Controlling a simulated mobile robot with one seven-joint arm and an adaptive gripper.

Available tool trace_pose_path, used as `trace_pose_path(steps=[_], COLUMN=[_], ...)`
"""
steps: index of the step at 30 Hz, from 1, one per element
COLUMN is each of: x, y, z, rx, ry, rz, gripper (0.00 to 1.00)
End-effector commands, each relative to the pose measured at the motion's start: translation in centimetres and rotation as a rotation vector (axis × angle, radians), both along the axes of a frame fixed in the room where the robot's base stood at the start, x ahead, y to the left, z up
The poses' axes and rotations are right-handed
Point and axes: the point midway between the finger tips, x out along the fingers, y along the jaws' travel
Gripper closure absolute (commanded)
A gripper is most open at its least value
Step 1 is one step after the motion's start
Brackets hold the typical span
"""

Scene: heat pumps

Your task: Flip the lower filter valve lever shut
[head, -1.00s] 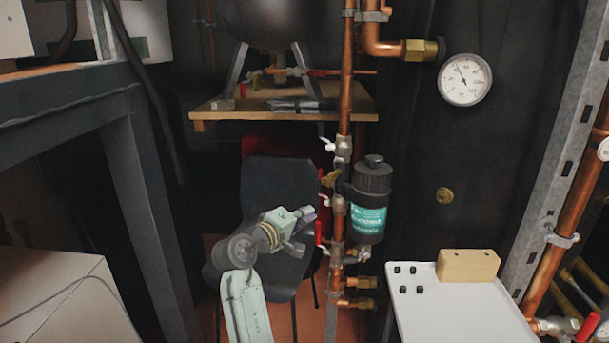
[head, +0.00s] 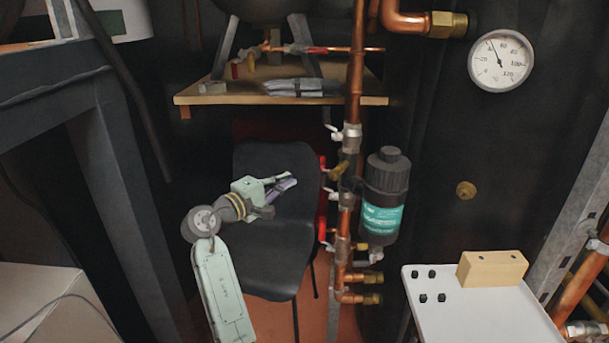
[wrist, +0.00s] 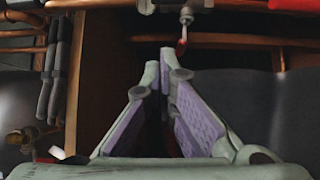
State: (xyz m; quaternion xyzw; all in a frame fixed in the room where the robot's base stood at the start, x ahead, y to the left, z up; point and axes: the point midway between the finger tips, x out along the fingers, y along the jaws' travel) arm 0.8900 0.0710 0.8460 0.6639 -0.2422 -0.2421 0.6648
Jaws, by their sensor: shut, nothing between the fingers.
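The black filter canister (head: 386,180) with a teal label is fixed beside a vertical copper pipe (head: 355,75). The lower filter valve (head: 343,248) sits on this pipe, and its red lever (head: 323,215) stands roughly upright along the pipe's left side. The upper valve (head: 351,138) has a pale lever pointing up and left. My gripper (head: 284,186) is shut and empty, left of the pipe in front of the black chair, apart from the lever. In the wrist view, the closed fingertips (wrist: 165,55) show below a red-tipped lever (wrist: 182,47); I cannot tell which valve it belongs to.
A wooden shelf (head: 200,97) lies above my gripper, with a grey bundle on it. The black chair (head: 270,225) stands behind my arm. A white table (head: 470,310) with a wooden block (head: 492,268) is at the lower right. A dark metal frame (head: 125,170) stands at the left.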

Motion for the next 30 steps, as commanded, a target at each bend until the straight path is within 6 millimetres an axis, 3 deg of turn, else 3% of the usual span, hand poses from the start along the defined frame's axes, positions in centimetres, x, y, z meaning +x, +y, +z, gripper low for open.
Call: trace_pose_path(steps=[18, 24, 30], x=[7.5, 4.8, 3.6], y=[-6.5, -6.9, -7.1], z=[0.1, 0.1, 0.1], rx=[0.001, 0.001, 0.001], ry=[0.001, 0.0, 0.0], rz=[-0.001, -0.001, -0.001], gripper=[1.0, 1.0, 1.0])
